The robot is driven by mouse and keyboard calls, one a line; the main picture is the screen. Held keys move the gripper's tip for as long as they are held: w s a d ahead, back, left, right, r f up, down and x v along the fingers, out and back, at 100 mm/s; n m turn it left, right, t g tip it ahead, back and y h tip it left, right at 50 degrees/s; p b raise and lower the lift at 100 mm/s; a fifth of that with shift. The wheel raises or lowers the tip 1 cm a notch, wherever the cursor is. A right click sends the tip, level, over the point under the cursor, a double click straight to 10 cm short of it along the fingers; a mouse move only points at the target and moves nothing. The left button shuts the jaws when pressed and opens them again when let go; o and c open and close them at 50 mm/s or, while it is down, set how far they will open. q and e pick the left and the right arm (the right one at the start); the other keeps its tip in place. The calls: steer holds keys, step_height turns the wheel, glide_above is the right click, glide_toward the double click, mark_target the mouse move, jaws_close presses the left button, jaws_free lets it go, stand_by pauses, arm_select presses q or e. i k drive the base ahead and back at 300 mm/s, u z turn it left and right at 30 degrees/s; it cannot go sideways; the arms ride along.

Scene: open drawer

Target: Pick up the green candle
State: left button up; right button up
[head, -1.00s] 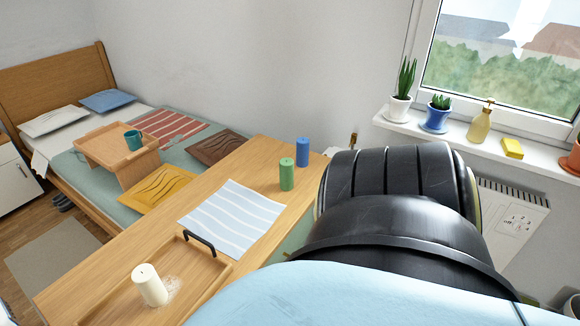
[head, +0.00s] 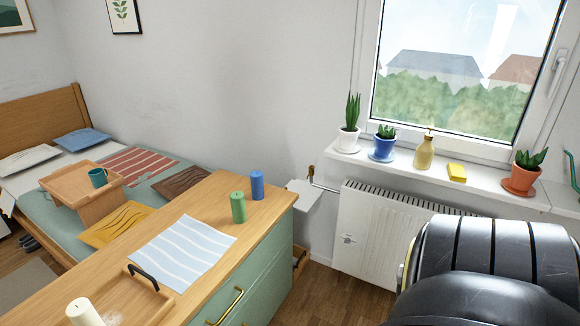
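The green candle (head: 238,207) stands upright on the wooden top of the green cabinet (head: 262,205), near its far right end. A blue candle (head: 257,185) stands just behind it, to the right. A white candle (head: 84,312) stands in a wooden tray (head: 152,300) at the near left. No gripper is in view. A black rounded part of my own arm shows at the lower right, well apart from the candles.
A striped cloth (head: 182,252) lies on the top between tray and green candle. The cabinet front has a brass handle (head: 225,306). A radiator (head: 375,232) and a windowsill with potted plants (head: 522,172) are to the right. A bed stands behind.

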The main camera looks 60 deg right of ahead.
mark_target(237, 201)
steer(key=z, duration=2.7)
steer(key=k, duration=0.95)
steer(key=u, duration=1)
steer(key=i, duration=1)
